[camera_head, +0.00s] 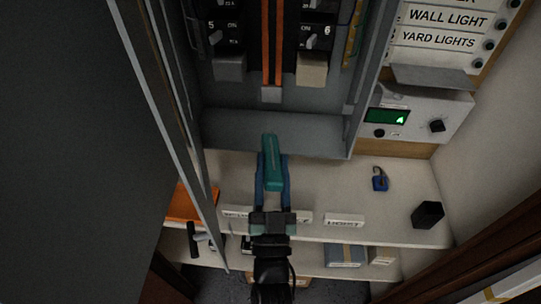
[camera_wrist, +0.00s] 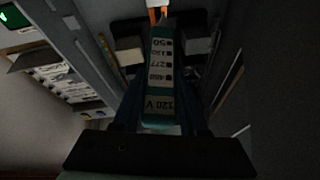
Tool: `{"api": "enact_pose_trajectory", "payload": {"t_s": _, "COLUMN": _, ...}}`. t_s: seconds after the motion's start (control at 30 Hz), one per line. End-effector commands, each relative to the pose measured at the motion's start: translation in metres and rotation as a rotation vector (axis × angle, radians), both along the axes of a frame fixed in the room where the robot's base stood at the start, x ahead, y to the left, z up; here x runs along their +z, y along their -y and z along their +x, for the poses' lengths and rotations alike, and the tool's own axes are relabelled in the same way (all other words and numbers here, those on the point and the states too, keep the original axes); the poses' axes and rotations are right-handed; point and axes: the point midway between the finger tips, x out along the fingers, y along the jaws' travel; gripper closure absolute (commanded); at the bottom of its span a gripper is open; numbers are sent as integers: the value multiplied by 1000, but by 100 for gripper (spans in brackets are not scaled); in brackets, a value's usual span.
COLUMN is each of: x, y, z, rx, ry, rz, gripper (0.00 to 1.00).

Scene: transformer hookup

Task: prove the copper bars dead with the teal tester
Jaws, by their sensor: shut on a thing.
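My gripper (camera_head: 271,185) is shut on the teal tester (camera_head: 270,160) and holds it upward, in front of the open grey cabinet. In the wrist view the tester (camera_wrist: 161,80) shows a label strip with voltage marks, one reading 120 V, between the dark fingers. The two copper bars (camera_head: 272,45) run down the middle of the cabinet and end at a grey block (camera_head: 271,94). The tester's tip appears below that block in the head view, with a gap between them in the picture. In the wrist view the bars (camera_wrist: 158,14) show only just beyond the tester tip.
Breakers (camera_head: 314,38) flank the bars. The open cabinet door (camera_head: 165,120) stands at the left. A shelf (camera_head: 400,208) below holds a blue padlock (camera_head: 380,179), a black box (camera_head: 427,215) and labels. A meter panel (camera_head: 415,115) with a green display is at the right.

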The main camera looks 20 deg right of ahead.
Motion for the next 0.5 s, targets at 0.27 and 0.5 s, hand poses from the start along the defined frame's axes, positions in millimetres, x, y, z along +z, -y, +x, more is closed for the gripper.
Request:
{"api": "enact_pose_trajectory", "payload": {"t_s": 0.27, "x": 1, "y": 8, "z": 16, "rx": -8, "ry": 4, "rz": -8, "gripper": 100}}
{"api": "enact_pose_trajectory", "payload": {"t_s": 0.5, "x": 0, "y": 17, "z": 38, "rx": -7, "ry": 5, "rz": -8, "gripper": 100}}
